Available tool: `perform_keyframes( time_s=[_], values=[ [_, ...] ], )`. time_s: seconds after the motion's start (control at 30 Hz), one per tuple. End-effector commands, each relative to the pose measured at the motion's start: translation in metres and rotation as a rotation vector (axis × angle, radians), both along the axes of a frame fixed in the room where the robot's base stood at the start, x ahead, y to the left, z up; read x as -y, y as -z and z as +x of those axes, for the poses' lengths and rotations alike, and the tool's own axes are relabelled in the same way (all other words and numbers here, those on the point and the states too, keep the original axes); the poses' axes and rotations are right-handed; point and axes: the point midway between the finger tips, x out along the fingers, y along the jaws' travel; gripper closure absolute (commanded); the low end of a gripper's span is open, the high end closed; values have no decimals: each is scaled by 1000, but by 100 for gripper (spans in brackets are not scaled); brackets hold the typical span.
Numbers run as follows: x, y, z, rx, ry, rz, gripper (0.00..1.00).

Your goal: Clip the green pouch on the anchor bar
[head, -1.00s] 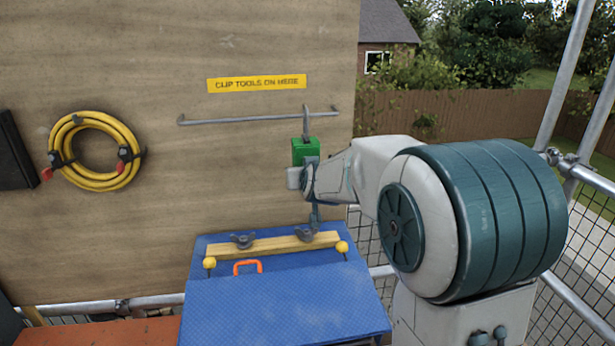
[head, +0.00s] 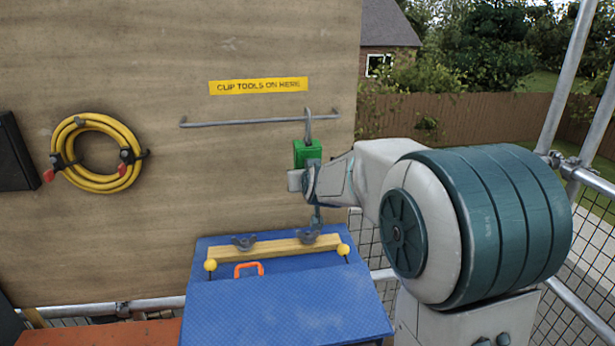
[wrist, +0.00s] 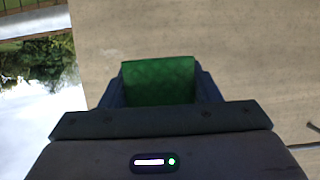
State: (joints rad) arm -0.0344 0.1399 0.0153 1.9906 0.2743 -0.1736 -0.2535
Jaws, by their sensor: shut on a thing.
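The green pouch (head: 307,150) is upright in front of the board, with a grey hook (head: 308,122) rising from its top. The hook overlaps the right part of the anchor bar (head: 250,121); I cannot tell whether it is hung over the bar or just in front of it. My gripper (head: 309,172) is shut on the pouch, just below the bar. In the wrist view the pouch (wrist: 158,82) fills the space between my two fingers (wrist: 160,92). The hook and most of the bar are out of the wrist view.
A yellow sign (head: 258,86) is above the bar on the plywood board (head: 200,50). A coiled yellow hose (head: 82,180) hangs at the left. A blue surface (head: 290,305) with a wooden batten (head: 285,247) and an orange handle (head: 249,268) lies below. Scaffold poles (head: 565,80) stand at the right.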

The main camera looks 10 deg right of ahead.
Motion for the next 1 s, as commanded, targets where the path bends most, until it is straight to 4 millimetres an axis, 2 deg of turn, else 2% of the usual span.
perform_keyframes(
  time_s=[0.53,1.0],
  values=[
    [0,-2,15,3,0,0,79],
    [0,-1,18,3,0,0,79]
  ],
)
